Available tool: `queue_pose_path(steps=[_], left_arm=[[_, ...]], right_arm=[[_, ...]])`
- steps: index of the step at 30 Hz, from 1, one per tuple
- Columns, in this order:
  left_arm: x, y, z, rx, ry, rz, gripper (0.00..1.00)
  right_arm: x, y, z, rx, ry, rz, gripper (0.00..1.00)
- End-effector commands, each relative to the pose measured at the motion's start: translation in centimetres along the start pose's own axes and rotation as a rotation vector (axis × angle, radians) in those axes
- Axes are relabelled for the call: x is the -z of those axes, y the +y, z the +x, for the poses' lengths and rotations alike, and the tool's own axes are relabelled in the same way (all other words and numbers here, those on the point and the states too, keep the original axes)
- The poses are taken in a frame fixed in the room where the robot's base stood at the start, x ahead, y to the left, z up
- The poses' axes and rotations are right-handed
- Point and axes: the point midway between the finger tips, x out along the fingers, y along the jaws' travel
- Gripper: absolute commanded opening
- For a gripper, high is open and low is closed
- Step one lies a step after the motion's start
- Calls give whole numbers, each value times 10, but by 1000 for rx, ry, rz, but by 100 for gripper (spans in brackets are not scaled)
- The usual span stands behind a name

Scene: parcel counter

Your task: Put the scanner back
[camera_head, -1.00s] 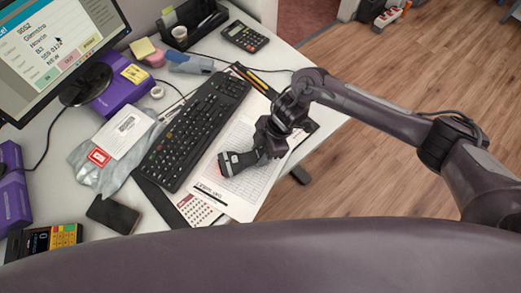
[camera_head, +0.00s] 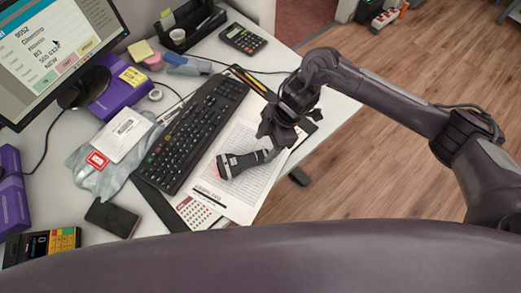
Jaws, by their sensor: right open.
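The scanner (camera_head: 238,165), dark with a grey band and a reddish glow at its left end, lies on a printed sheet (camera_head: 237,196) right of the keyboard. Its handle points up and right toward my right gripper. My right gripper (camera_head: 268,132) is open just above and behind the handle end. A small gap or light contact between them cannot be told from this angle. My left gripper is not in view. I cannot make out a holder for the scanner.
The keyboard (camera_head: 203,122) lies left of the sheet. A phone (camera_head: 112,216), a card terminal (camera_head: 42,244), a bagged parcel (camera_head: 118,140) and the monitor (camera_head: 60,45) fill the left. A calculator (camera_head: 243,38) and black desk tray (camera_head: 192,25) stand at the back. Floor lies right of the desk edge.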

Motion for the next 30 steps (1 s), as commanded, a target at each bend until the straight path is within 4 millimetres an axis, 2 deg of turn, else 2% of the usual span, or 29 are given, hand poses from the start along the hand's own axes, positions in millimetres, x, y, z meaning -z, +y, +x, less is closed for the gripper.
queue_pose_path(steps=[1,6,10,15,30], left_arm=[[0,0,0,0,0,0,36],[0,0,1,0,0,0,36],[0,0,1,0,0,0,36],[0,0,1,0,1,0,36],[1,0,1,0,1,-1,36]], right_arm=[[-1,1,-12,-5,-2,-2,60],[-1,1,-44,-3,-2,-1,60],[-1,0,-59,-1,-2,-1,60],[0,0,-66,1,-1,1,60],[0,0,-66,0,0,0,60]])
